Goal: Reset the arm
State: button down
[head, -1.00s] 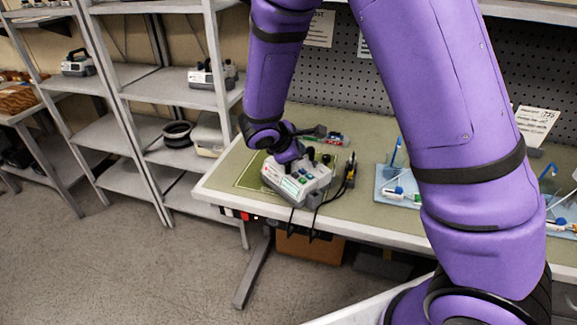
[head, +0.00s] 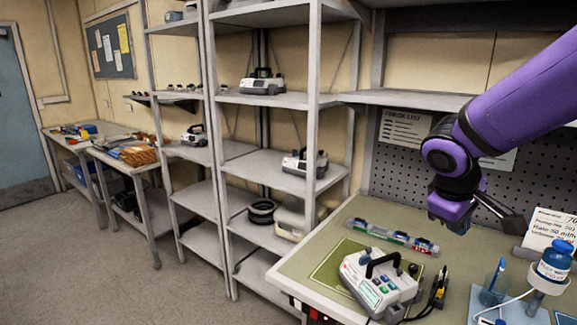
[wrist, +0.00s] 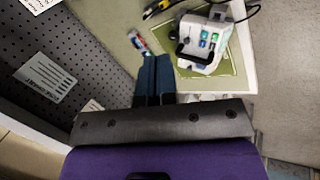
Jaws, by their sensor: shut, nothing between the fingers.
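My arm is raised over the right part of the workbench (head: 330,235) in the head view. My gripper (head: 449,213) hangs above the bench, behind and to the right of the infusion pump, and is clear of it. In the wrist view the two dark fingers of my gripper (wrist: 154,65) lie together, shut and empty. A white and grey infusion pump (head: 378,284) with a black handle and coloured buttons stands upright on a green mat (head: 335,268). The pump also shows in the wrist view (wrist: 203,42), beyond the fingertips.
A strip of small coloured parts (head: 390,237) lies behind the pump. Black cables (head: 437,290) lie at its right. A blue-capped bottle (head: 556,262) and a blue tray stand at the right. A pegboard backs the bench. Shelves with more pumps (head: 303,164) stand at left.

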jog(key=s+r+m+t+y, duration=0.1)
jog(key=s+r+m+y, duration=0.1)
jog(key=s, duration=0.6)
jog(key=s+a+r+m+t+y, duration=0.1)
jog(key=s+r+m+y, duration=0.1)
jog(key=s+r, duration=0.4)
jog(key=shift+s+r+m+t+y, duration=0.3)
jog(key=shift+s+r+m+t, duration=0.1)
jog(key=shift+s+m, duration=0.65)
